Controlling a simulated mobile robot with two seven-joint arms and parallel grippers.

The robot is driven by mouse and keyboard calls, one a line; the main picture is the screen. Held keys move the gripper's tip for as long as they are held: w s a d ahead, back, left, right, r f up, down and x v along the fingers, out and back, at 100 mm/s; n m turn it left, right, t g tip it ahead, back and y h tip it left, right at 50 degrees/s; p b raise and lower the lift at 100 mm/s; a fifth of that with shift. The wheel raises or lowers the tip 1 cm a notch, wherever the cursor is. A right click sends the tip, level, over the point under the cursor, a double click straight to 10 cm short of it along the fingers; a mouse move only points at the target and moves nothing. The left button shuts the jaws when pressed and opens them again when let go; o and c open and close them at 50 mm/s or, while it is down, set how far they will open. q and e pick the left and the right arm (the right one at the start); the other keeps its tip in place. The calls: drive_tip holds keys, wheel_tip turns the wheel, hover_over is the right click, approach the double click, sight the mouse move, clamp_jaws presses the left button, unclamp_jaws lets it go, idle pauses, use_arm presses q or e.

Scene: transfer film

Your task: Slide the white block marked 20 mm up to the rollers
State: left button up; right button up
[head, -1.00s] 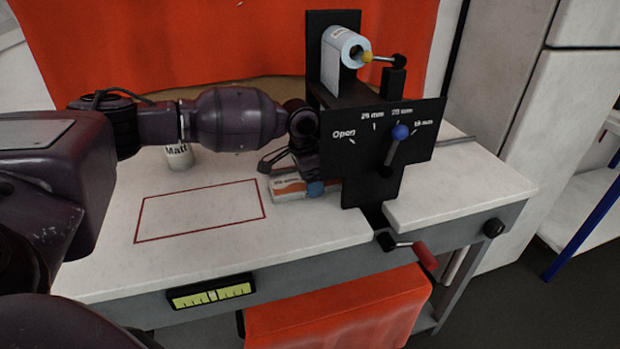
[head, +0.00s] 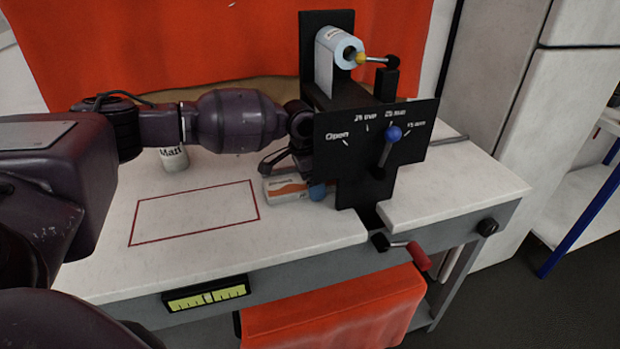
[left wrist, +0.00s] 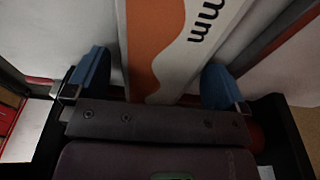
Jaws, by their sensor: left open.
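The white block (head: 285,190) with an orange pattern lies on the bench, its right end close to the black roller machine (head: 350,165). In the left wrist view the block (left wrist: 185,45) shows an orange band and the letters "mm"; its number is out of view. My left gripper (left wrist: 156,82) is open, one blue fingertip on either side of the block, with gaps visible. In the head view this gripper (head: 297,178) is low over the block, partly hidden by my wrist. The rollers are hidden behind the machine's front panel. My right gripper is not in view.
A blue-knobbed lever (head: 392,135) on the panel points roughly at the 20 mm mark. A film roll (head: 330,62) sits on top. A red-handled crank (head: 418,256) is at the front edge. A labelled can (head: 174,159) stands behind a clear red-outlined rectangle (head: 195,212).

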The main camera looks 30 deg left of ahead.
sight(305, 182)
use_arm(q)
drive_tip(key=shift+r, duration=0.2)
wheel_tip(305, 182, up, 10)
drive_tip(key=s+a+p, duration=0.1)
drive_tip(key=shift+s+r+p, duration=0.15)
drive_tip(key=shift+r+p, duration=0.05)
drive_tip(key=shift+p, duration=0.2)
idle(0.4)
drive_tip(key=shift+f, duration=0.1)
